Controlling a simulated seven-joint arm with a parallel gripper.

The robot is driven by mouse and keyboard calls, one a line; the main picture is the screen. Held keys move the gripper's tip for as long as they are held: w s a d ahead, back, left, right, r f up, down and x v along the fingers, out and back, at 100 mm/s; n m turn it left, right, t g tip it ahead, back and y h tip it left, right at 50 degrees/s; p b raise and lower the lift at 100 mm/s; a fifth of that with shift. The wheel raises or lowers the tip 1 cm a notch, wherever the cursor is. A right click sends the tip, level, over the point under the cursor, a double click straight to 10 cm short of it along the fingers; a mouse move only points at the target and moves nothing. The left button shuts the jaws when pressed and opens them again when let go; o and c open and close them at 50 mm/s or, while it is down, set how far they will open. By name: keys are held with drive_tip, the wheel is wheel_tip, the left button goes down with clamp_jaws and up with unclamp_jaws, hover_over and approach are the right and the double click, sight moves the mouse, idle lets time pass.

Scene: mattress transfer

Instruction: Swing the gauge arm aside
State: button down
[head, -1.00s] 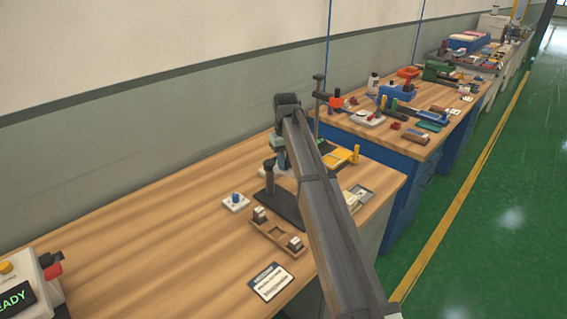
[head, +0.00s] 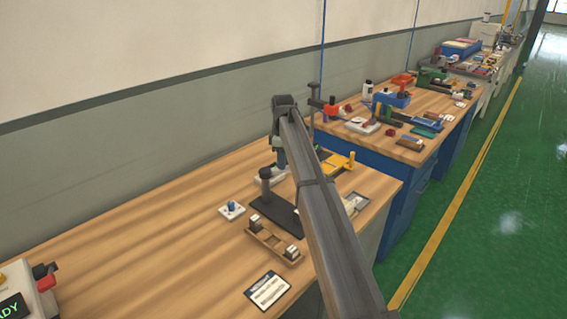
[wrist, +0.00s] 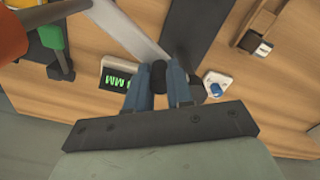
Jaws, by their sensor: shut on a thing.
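In the wrist view, my gripper (wrist: 160,88) is shut on a dark round knob (wrist: 158,72) at the end of a flat grey bar, the gauge arm (wrist: 130,32). The bar runs from the knob toward the upper left. A small gauge display (wrist: 116,80) with green "MM" digits sits left of the fingers. A dark base plate (wrist: 192,30) lies beyond them. In the head view, the dark plate (head: 286,216) and a black post (head: 265,184) stand at my gripper's left. My arm hides much of the gauge there.
A wooden tray (head: 262,243) with small blocks lies in front of the plate. A white pad with a blue knob (head: 231,210) lies left of it. A printed card (head: 267,290) is nearer. A yellow fixture (head: 339,161) is at the right.

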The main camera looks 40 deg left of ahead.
drive_tip(key=shift+w+a+n, duration=0.15)
drive_tip(key=shift+a+n, duration=0.3)
drive_tip(key=shift+n, duration=0.35)
drive_tip(key=c, duration=1)
unclamp_jaws()
drive_tip(key=shift+r, duration=0.1)
wheel_tip(320, 180, up, 14)
drive_tip(key=shift+f, duration=0.15)
drive_tip(key=shift+w, duration=0.1)
